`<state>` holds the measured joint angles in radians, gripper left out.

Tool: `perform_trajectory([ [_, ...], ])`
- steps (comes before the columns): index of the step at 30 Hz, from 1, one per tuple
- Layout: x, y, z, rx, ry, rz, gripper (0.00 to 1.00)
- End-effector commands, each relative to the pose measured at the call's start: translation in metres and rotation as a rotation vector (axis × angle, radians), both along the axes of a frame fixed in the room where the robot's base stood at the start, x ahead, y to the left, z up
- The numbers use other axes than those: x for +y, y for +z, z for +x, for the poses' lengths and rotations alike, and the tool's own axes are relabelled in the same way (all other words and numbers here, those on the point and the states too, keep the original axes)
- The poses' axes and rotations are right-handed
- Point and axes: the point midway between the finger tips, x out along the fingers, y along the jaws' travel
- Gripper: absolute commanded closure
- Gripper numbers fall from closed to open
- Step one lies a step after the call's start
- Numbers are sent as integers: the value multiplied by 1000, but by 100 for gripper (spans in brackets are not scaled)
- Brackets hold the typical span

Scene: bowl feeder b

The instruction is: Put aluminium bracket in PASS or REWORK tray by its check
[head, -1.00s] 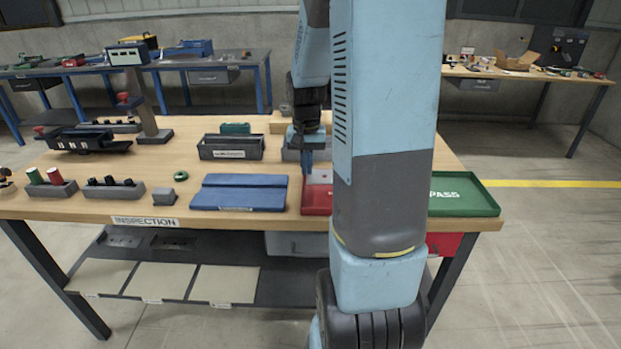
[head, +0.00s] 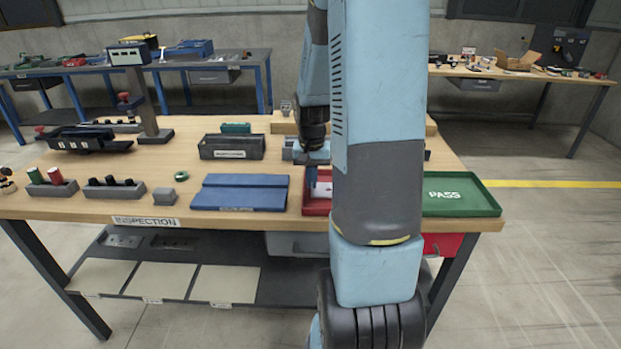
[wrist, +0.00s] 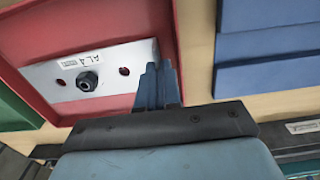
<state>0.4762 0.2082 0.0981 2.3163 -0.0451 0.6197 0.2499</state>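The aluminium bracket (wrist: 100,76) is a pale metal plate with an "AL 4" label, a dark nut or bolt head and two reddish holes. In the wrist view it lies inside the red tray (wrist: 178,75); in the head view the bracket (head: 323,187) shows as a light patch in the red tray (head: 315,208). My gripper (wrist: 160,68) has its blue fingers close together at the bracket's end edge, seemingly shut on it; fingertip contact is partly hidden. The green PASS tray (head: 460,208) is at the right and looks empty. My arm hides part of the red tray.
A blue two-level block (head: 240,193) stands just left of the red tray. A dark bin (head: 231,147) is behind it. A gauge stand (head: 145,100), holders with coloured cylinders (head: 52,184) and a small grey block (head: 163,196) fill the left side.

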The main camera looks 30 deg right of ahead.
Motion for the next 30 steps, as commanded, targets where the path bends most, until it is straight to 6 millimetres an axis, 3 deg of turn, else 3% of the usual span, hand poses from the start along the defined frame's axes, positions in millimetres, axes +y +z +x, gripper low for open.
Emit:
perform_trajectory([
  [12, 0, -8, 0, 1, -1, 1, 100],
  [13, 0, -8, -1, 1, -1, 1, 93],
  [20, -1, -8, 0, 1, -1, 1, 71],
  [30, -1, -3, 0, -1, -2, -1, 71],
])
